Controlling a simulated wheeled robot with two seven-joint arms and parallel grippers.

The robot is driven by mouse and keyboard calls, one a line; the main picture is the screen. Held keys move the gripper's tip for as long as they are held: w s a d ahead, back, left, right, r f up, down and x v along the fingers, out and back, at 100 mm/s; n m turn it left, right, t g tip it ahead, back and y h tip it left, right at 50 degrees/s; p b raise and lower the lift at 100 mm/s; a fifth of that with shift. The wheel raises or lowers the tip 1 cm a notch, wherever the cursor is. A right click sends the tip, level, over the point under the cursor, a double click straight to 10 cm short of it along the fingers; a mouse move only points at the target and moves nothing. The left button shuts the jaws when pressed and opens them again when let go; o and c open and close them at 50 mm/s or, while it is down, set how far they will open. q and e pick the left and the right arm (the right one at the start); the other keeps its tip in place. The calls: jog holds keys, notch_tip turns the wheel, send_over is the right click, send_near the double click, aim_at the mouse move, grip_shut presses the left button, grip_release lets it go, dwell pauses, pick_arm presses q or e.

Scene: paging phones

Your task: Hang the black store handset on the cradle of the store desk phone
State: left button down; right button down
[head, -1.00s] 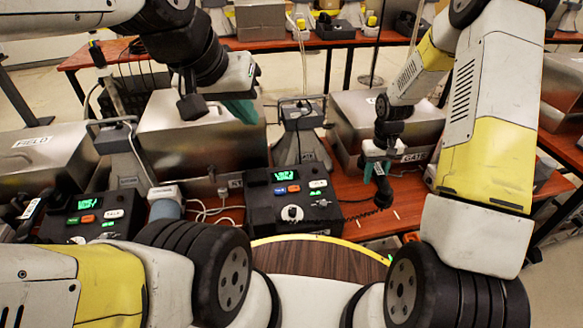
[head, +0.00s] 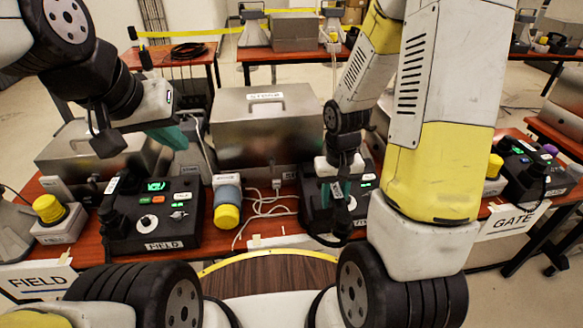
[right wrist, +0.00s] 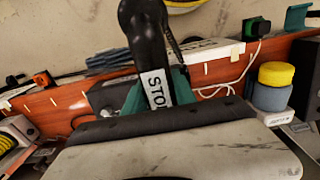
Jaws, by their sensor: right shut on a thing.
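My right gripper (head: 340,187) is shut on the black store handset (head: 342,222), which hangs down from its teal fingers. In the right wrist view the handset (right wrist: 145,35) stands between the fingers and carries a white label reading "STO". The store desk phone (head: 312,212) is behind the handset and gripper in the head view. They cover much of its face, and its cradle cannot be made out clearly. Whether the handset touches the phone cannot be told. My left gripper (head: 168,138) is raised at the left, away from the store phone; its finger gap is not clear.
The FIELD phone (head: 155,222) stands left, the GATE phone (head: 535,172) right. A yellow-topped blue lamp (head: 227,205) and white cables (head: 262,205) lie left of the store phone. A metal case labelled STORE (head: 262,135) stands behind. A round wooden top (head: 270,275) is in front.

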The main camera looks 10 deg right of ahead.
jog(key=shift+w+a+f, duration=0.2)
jog(key=shift+w+f, duration=0.6)
jog(key=shift+w, duration=1.8)
jog(key=shift+w+a+f, duration=0.25)
jog(key=shift+w+f, duration=0.6)
jog(key=shift+w, duration=1.75)
jog(key=shift+w+a+f, duration=0.2)
jog(key=shift+w+f, duration=0.6)
jog(key=shift+w, duration=1.8)
jog(key=shift+f, duration=0.1)
jog(key=c, duration=1)
grip_release()
jog(key=s+r+t, duration=0.1)
jog(key=s+r, duration=0.1)
jog(key=r, duration=0.9)
jog(key=s+r+t, duration=0.1)
jog(key=s+r, duration=0.2)
jog(key=r, duration=0.7)
jog(key=s+r+t, duration=0.1)
jog(key=s+r, duration=0.2)
jog(key=s, duration=0.3)
jog(key=s+a+r+t+y, duration=0.1)
jog(key=s+r, duration=0.3)
jog(key=s, duration=0.3)
jog(key=s+a+r+t+y, duration=0.1)
jog(key=s+r+t, duration=0.1)
jog(key=s, duration=0.4)
jog(key=shift+s+r, duration=0.15)
jog(key=shift+r, duration=0.65)
